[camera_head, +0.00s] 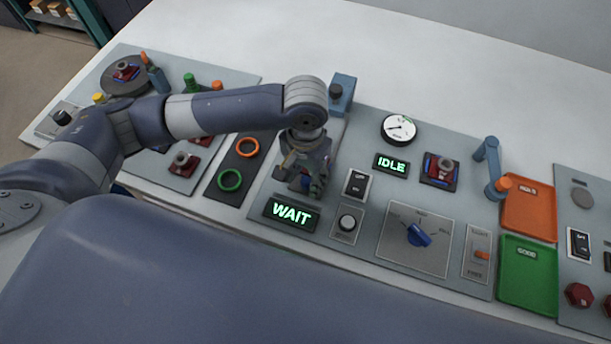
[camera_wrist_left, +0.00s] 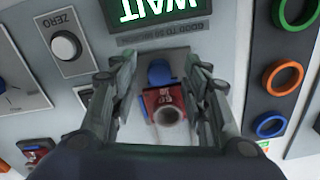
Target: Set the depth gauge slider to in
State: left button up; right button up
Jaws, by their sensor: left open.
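My left gripper (camera_head: 305,188) is open, pointing down over the panel just behind the lit WAIT display (camera_head: 291,213). In the left wrist view its fingers (camera_wrist_left: 161,66) stand on either side of a rounded blue piece (camera_wrist_left: 160,73) and a red block with a grey metal ring (camera_wrist_left: 166,108). I cannot tell whether the fingers touch them. In the head view the gripper mostly hides these parts. A small slider with an orange knob (camera_head: 482,255) sits on a grey plate at the right; its label is too small to read surely. I cannot tell which part is the depth gauge slider.
A blue post (camera_head: 341,92) stands behind the gripper. A black rocker switch (camera_head: 357,184), a round ZERO button (camera_head: 347,222) and a blue rotary knob (camera_head: 418,235) lie to its right. Orange (camera_head: 529,211) and green (camera_head: 527,273) trays are farther right.

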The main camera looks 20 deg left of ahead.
pick_arm(q)
jog(key=shift+f, duration=0.5)
